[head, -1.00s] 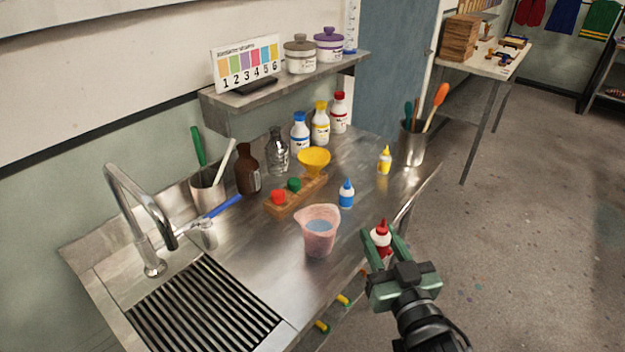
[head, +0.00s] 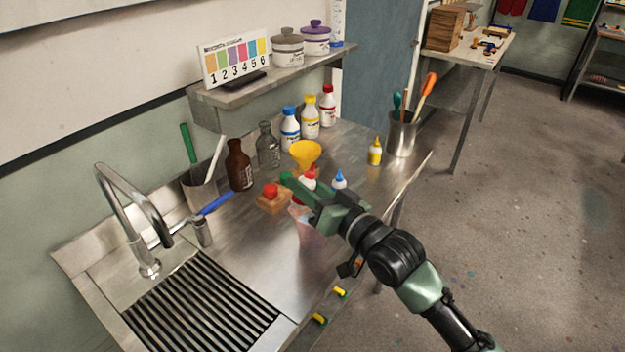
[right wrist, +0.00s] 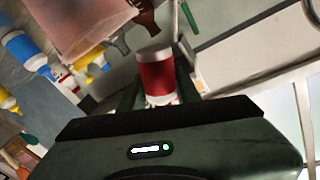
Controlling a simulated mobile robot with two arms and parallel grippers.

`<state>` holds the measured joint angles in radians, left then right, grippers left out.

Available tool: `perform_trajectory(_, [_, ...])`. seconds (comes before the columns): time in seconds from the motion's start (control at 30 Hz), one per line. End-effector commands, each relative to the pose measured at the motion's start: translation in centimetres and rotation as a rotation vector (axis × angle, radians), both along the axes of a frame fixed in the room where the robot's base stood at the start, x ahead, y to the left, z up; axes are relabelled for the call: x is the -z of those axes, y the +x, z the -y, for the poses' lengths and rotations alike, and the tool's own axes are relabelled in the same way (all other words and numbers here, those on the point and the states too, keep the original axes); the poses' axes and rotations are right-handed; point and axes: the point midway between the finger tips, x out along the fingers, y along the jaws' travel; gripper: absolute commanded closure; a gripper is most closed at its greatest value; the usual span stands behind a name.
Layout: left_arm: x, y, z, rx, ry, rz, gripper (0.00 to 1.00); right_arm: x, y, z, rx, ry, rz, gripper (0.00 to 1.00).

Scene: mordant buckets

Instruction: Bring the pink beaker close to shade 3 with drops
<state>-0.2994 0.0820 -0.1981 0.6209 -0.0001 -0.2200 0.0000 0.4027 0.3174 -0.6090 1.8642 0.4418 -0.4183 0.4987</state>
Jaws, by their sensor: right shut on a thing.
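The pink beaker (head: 312,234) stands on the steel counter, partly hidden behind my right gripper (head: 300,190). It also shows at the upper left of the right wrist view (right wrist: 92,32). My right gripper is shut on the red dropper bottle (right wrist: 155,75), a white bottle with a red label, and holds it over or near the beaker's top. Whether the bottle's tip is above the opening is hidden. The shade card (head: 234,61) with numbers 1 to 6 stands on the shelf; shade 3 is purplish. My left gripper is not in view.
A blue-capped dropper bottle (head: 340,180) stands behind the gripper and a yellow one (head: 375,151) further right. The sink tap (head: 130,205) is at left.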

Motion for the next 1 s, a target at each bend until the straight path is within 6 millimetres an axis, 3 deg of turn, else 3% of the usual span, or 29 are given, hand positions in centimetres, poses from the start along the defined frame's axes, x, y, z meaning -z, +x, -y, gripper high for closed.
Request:
perform_trajectory(0.23, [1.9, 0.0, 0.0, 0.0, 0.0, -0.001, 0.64, 3.0, -1.6, -1.9, 0.0, 0.38, -0.314, 1.0])
perform_trajectory(0.53, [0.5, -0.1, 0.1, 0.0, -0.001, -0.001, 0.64, 2.0, -2.2, -2.6, 0.001, 1.031, -0.856, 1.0])
perform_trajectory(0.8, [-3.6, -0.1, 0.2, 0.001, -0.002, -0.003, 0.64, 0.8, -1.8, -2.1, 0.003, 1.232, -1.029, 1.0])
perform_trajectory(1.0, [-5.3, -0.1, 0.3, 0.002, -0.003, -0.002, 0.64, 0.6, -1.6, -1.8, 0.002, 1.349, -1.127, 1.0])
